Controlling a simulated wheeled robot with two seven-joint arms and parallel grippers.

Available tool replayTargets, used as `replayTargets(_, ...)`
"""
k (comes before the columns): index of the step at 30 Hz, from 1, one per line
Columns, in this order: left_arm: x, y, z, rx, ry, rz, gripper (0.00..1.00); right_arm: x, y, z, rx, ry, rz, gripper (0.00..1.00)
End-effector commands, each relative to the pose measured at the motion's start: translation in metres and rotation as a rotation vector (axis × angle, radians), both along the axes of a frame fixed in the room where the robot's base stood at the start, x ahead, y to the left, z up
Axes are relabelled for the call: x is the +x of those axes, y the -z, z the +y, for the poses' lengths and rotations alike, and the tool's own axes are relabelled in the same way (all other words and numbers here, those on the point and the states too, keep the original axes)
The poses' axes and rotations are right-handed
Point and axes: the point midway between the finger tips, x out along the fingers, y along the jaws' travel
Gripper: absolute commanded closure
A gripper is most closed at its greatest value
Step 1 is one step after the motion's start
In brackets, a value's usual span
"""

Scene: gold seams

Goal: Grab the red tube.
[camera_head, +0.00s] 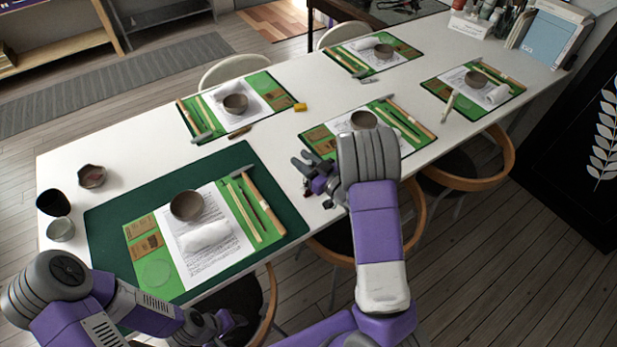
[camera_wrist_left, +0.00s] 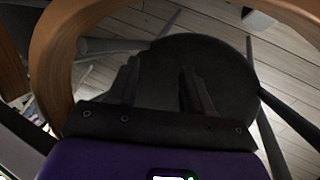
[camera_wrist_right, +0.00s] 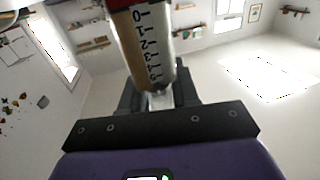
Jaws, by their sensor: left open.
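The red tube (camera_wrist_right: 150,45) shows in the right wrist view with a red end at the top edge, a row of black numbers and a silvery and tan body. Its narrow end lies between the fingers of my right gripper (camera_wrist_right: 160,98), which looks shut on it. In the head view my right gripper (camera_head: 314,180) is above the table's near edge, by the middle place mat; the tube is too small to make out there. My left gripper (camera_head: 217,325) is low at the table's near side; in the left wrist view (camera_wrist_left: 160,90) it is open and empty.
The white table (camera_head: 285,130) carries several green mats with bowls, papers and wooden tools. A dark green mat (camera_head: 105,225) lies nearest. A chair seat (camera_wrist_left: 225,75) lies beyond my left fingers. A yellow block (camera_head: 300,107) sits mid-table.

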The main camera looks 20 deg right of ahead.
Motion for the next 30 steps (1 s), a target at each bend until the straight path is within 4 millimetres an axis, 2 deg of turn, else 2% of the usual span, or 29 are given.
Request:
replayTargets(1, 0.0, 0.0, 0.0, 0.0, 0.0, 0.0, 0.5, 0.0, 0.0, 0.0, 0.0, 0.0, 0.0, 0.84)
replayTargets(4, 0.0, 0.0, 0.0, 0.0, 0.0, 0.0, 0.5, 0.0, 0.0, 0.0, 0.0, 0.0, 0.0, 1.0)
replayTargets(22, 0.0, -0.001, 0.0, 0.0, 0.0, 0.0, 0.5, 0.0, -0.002, 0.0, 0.0, 0.0, 0.0, 1.0)
replayTargets(26, 0.0, -0.007, 0.0, 0.0, 0.0, 0.0, 0.5, 0.0, -0.019, -0.001, 0.001, 0.001, -0.004, 1.0)
replayTargets(30, 0.0, -0.017, 0.0, 0.0, 0.0, 0.0, 0.5, 0.0, -0.05, 0.0, 0.002, 0.001, -0.007, 1.0)
